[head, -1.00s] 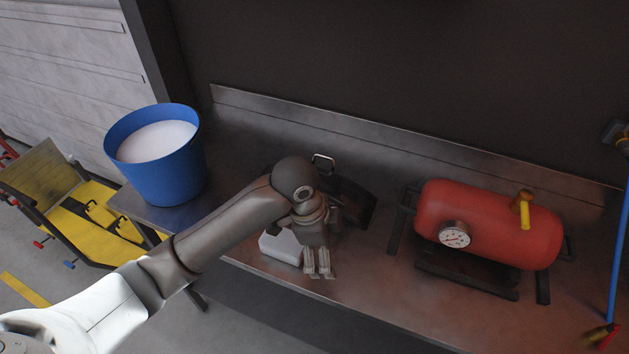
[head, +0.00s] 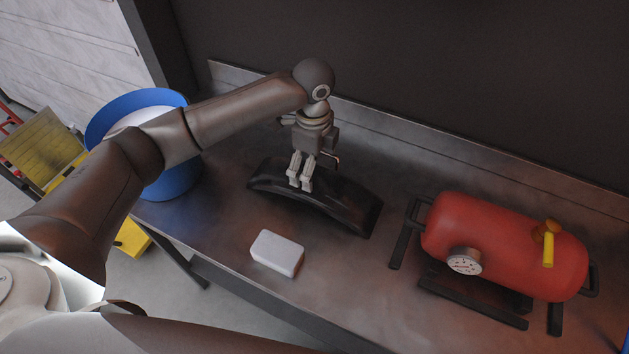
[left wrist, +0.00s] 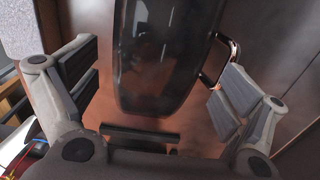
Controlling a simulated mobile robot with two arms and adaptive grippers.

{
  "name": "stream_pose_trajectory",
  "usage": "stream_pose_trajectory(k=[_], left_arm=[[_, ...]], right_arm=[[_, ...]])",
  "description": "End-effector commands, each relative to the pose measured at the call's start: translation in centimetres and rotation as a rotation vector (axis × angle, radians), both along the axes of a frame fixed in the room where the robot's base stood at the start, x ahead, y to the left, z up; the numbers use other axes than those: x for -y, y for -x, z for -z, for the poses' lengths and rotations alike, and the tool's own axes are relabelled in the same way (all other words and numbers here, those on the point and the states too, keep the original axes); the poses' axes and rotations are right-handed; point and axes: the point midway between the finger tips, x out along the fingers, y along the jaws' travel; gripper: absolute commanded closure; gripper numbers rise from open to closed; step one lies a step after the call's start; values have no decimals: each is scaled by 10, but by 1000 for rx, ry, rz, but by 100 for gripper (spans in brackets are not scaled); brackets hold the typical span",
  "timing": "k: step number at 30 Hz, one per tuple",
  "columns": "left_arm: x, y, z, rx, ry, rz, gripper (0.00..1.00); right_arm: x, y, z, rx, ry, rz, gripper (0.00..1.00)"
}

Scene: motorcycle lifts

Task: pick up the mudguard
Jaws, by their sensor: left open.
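The mudguard (head: 345,207) is a black, glossy, curved piece lying on the metal bench, running from left to lower right in the head view. My left gripper (head: 301,184) points down at the middle of the mudguard. In the left wrist view the open left gripper (left wrist: 155,100) has its two fingers spread on either side, with the dark mudguard (left wrist: 160,60) showing between and beyond them. The fingers look apart from the mudguard; the exact height gap is hard to tell. My right gripper is not in view.
A white block (head: 277,253) lies in front of the mudguard. A red tank (head: 505,240) with a gauge stands on the right. A blue bucket (head: 175,180) is on the left. A metal loop (left wrist: 219,62) stands beside the mudguard.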

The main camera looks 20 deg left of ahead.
Motion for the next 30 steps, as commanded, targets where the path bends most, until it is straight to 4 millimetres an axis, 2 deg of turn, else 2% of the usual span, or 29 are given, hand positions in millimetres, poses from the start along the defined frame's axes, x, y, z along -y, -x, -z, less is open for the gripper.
stream_pose_trajectory(k=[5, 9, 13, 16, 22, 23, 30], left_arm=[[1, 1, 11, 0, 0, 0, 5], [4, 3, 31, -3, -2, -1, 5], [5, 2, 50, 0, 0, -1, 5], [4, 2, 57, 1, -1, 1, 5], [4, 2, 58, 3, 0, 1, 5], [4, 2, 58, 3, 0, 1, 7], [4, 2, 58, 2, -1, 0, 38]], right_arm=[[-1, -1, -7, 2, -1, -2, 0], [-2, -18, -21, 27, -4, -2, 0], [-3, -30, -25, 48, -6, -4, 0], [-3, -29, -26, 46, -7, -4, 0], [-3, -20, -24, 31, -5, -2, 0], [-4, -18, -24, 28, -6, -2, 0], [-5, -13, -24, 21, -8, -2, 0]])
